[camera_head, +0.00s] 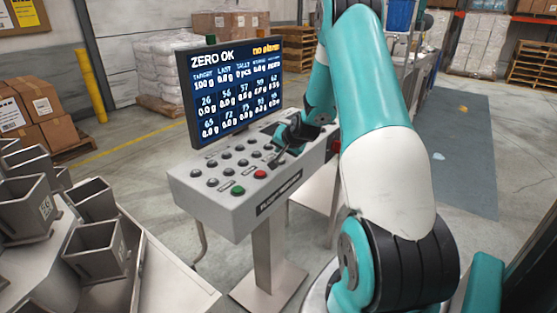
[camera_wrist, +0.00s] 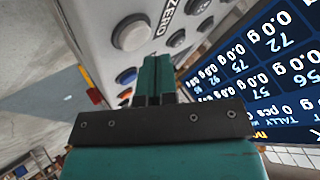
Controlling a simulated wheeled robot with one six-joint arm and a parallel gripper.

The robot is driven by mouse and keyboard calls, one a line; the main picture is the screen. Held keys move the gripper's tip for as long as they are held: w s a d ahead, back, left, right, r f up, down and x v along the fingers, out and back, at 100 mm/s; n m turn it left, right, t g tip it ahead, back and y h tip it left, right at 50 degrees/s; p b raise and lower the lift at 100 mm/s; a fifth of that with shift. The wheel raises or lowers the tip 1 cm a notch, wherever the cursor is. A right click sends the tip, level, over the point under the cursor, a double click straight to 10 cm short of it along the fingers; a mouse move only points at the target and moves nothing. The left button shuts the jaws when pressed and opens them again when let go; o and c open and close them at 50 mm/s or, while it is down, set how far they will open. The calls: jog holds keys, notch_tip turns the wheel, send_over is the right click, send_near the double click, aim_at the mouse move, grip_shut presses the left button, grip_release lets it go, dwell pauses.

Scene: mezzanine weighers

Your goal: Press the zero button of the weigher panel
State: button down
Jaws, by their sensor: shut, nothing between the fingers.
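The weigher panel (camera_head: 215,208) is a light grey console on a pedestal, with several grey buttons and a green and a red button on its sloped top. Its screen (camera_head: 235,85) reads "ZERO OK". In the wrist view a "ZERO" label (camera_wrist: 171,18) is printed on the panel, with a round grey button (camera_wrist: 131,34) to its left and other grey buttons to its right. My gripper (camera_head: 277,160) is over the right part of the panel. In the wrist view its fingers (camera_wrist: 157,62) are shut and empty, near the label; I cannot tell whether the tips touch anything.
Grey weigh hoppers (camera_head: 95,245) stand left of the panel. Cardboard boxes (camera_head: 40,105) and a yellow post (camera_head: 90,85) are farther back. Open floor lies between.

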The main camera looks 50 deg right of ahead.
aim_at(281, 159)
jog(key=shift+r+p, duration=1.6)
jog(key=shift+r, duration=0.95)
jog(key=s+a+r+n+g+y+b, duration=0.1)
jog(key=a+r+n+y, duration=0.3)
jog(key=a, duration=1.1)
jog(key=s+a+r+n+g+y, duration=0.15)
jog(key=a+r+n, duration=0.35)
jog(key=a, duration=1)
jog(key=s+a+r+n+g+y, duration=0.1)
jog(key=s+a+r+n+g, duration=0.1)
jog(key=s+a+n, duration=0.3)
jog(key=s+a+r+n+g+y, duration=0.1)
jog(key=s+a+n+g, duration=0.3)
jog(key=s+a, duration=0.7)
jog(key=s+r+n, duration=0.1)
jog(key=s+n, duration=0.1)
jog(key=s, duration=0.6)
jog(key=shift+s+a+r+b, duration=0.2)
jog(key=shift+s+a+b, duration=0.1)
jog(key=shift+b, duration=0.1)
